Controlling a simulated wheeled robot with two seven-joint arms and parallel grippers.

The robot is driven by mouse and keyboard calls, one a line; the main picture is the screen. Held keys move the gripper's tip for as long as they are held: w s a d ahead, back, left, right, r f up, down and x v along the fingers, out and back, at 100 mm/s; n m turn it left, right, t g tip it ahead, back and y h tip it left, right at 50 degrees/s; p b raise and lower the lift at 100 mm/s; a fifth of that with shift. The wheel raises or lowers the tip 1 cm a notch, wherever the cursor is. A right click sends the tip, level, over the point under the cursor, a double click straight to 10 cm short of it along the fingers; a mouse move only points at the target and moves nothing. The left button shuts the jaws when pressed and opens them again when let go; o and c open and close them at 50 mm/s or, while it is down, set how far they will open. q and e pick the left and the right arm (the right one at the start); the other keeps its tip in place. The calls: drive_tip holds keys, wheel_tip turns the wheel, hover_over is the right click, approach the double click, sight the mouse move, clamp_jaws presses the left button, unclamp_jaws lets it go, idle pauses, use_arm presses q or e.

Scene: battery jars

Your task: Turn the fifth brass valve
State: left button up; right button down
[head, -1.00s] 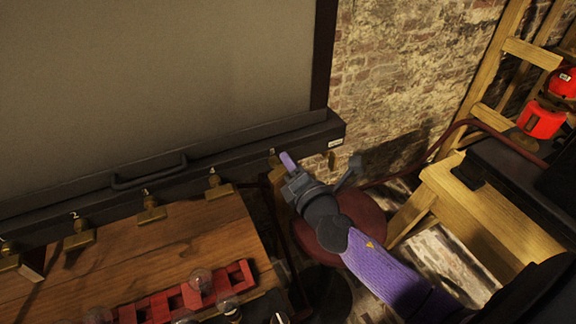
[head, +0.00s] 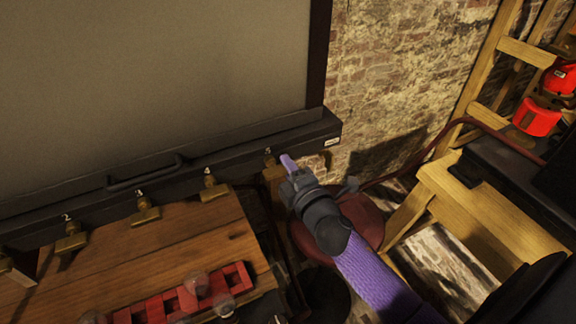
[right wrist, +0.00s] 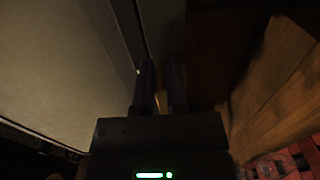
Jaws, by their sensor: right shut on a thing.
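The brass valves stand in a row along the dark ledge under the large grey panel. The fifth brass valve (head: 272,172) is at the right of the numbered row in the head view, partly hidden by my right gripper. My right gripper (head: 288,163), with purple fingertips, is at this valve and shut on it. In the right wrist view the dark gripper fingers (right wrist: 161,85) are close together with a small brass glint between them; the grip itself is too dark to make out. The fourth valve (head: 214,186), third valve (head: 146,213) and second valve (head: 71,240) stand farther left. My left gripper is not in view.
A wooden table (head: 185,245) below the valves carries a red rack (head: 180,300) with glass jars. A dark red round stool (head: 365,222) lies under my right arm. A black handle (head: 145,173) sits on the ledge. A wooden bench (head: 480,205) is at the right.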

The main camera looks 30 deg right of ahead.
idle(0.3)
drive_tip(key=c, duration=0.7)
unclamp_jaws()
drive_tip(key=shift+o, duration=0.2)
